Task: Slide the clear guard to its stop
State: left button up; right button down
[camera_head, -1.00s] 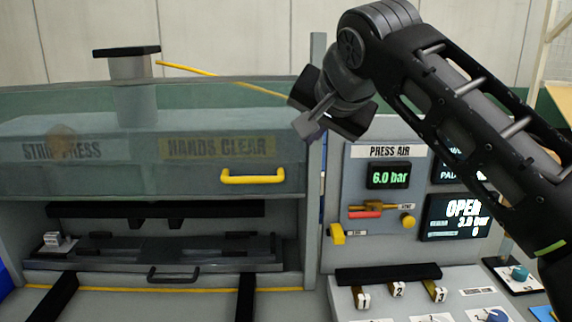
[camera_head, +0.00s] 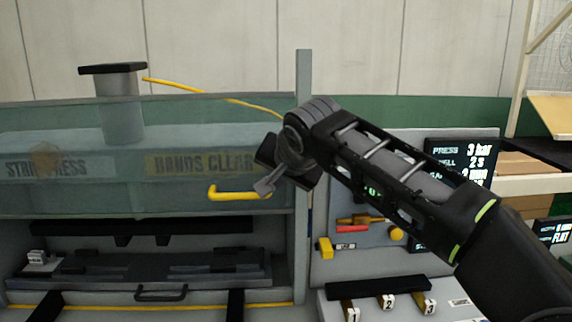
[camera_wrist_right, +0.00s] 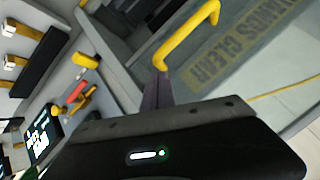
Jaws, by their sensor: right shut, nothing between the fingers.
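The clear guard (camera_head: 120,190) is a see-through panel across the press front at the left of the head view, raised above the open press bay. Its yellow handle (camera_head: 238,194) is on its lower right part; the handle also shows in the right wrist view (camera_wrist_right: 190,32). My right gripper (camera_head: 264,188) is shut and empty, with its tips close to the right end of the handle. In the wrist view the fingers (camera_wrist_right: 160,82) reach the handle's near end; I cannot tell whether they touch it. My left gripper is not in view.
A grey post (camera_head: 303,120) stands at the guard's right edge. The control panel with a yellow knob (camera_head: 397,234) and red lever (camera_head: 352,228) is right of it, partly behind my right arm. Numbered clips (camera_head: 388,301) sit below. The press bay (camera_head: 140,262) is open under the guard.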

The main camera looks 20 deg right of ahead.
jog(key=shift+w+a+f, duration=0.15)
jog(key=shift+a+f, duration=0.1)
jog(key=shift+f, duration=0.25)
